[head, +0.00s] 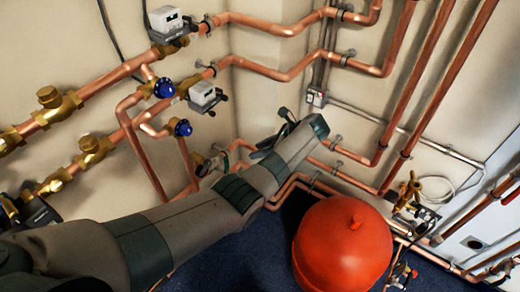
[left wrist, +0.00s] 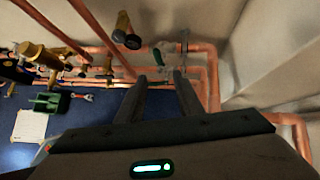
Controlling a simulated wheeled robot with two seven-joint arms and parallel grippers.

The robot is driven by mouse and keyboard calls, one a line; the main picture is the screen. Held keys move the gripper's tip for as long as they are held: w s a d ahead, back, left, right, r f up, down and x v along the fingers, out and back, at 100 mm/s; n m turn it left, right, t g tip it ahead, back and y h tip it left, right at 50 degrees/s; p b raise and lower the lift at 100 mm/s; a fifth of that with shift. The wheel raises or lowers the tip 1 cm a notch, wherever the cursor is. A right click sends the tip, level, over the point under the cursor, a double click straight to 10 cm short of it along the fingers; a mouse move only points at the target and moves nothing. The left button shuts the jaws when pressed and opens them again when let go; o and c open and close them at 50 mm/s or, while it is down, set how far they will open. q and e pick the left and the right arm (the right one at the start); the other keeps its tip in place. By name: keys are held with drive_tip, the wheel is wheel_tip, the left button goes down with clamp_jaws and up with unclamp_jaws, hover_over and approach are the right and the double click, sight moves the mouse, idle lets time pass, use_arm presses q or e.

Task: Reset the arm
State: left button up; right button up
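My left arm reaches in from the lower left of the head view across the middle. My left gripper (head: 272,142) is near the wall corner, beside the copper pipes (head: 350,155), and partly hidden by its own wrist. In the left wrist view my left gripper (left wrist: 160,76) shows two dark fingers with a clear gap between them and nothing held. Copper pipes run close behind the fingertips; I cannot tell if they touch. My right gripper is in neither view.
A red round tank (head: 342,245) stands on the blue floor (head: 235,260). Blue-handled valves (head: 164,88), brass fittings (head: 58,104) and a white meter (head: 168,20) sit on the left wall's pipes. A wrench (left wrist: 82,97) and white paper (left wrist: 30,125) lie on the floor.

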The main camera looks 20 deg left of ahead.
use_arm(q)
drive_tip(key=shift+f, duration=0.1)
drive_tip(key=s+f+n+h, duration=0.2)
drive_tip(key=s+f, duration=0.5)
drive_tip(key=f, duration=0.4)
drive_tip(key=s+f+n+h, duration=0.2)
drive_tip(key=s+f, duration=0.5)
drive_tip(key=f, duration=0.4)
drive_tip(key=s+f+n+h, duration=0.2)
drive_tip(key=s+f, duration=0.4)
drive_tip(key=f, duration=0.6)
drive_tip(key=s+a+f+n+t+h, duration=0.1)
drive_tip(key=s+f+n, duration=0.2)
drive_tip(key=s, duration=0.8)
drive_tip(key=s+a+f+n+t+h, duration=0.1)
drive_tip(key=s+f+n, duration=0.3)
drive_tip(key=s, duration=0.8)
drive_tip(key=s+a+f+n+h, duration=0.1)
drive_tip(key=s+f+n, duration=0.3)
drive_tip(key=s, duration=0.7)
drive_tip(key=shift+s+a+f+t+h, duration=0.2)
drive_tip(key=shift+a+f+t+h, duration=0.25)
drive_tip(key=shift+f, duration=0.25)
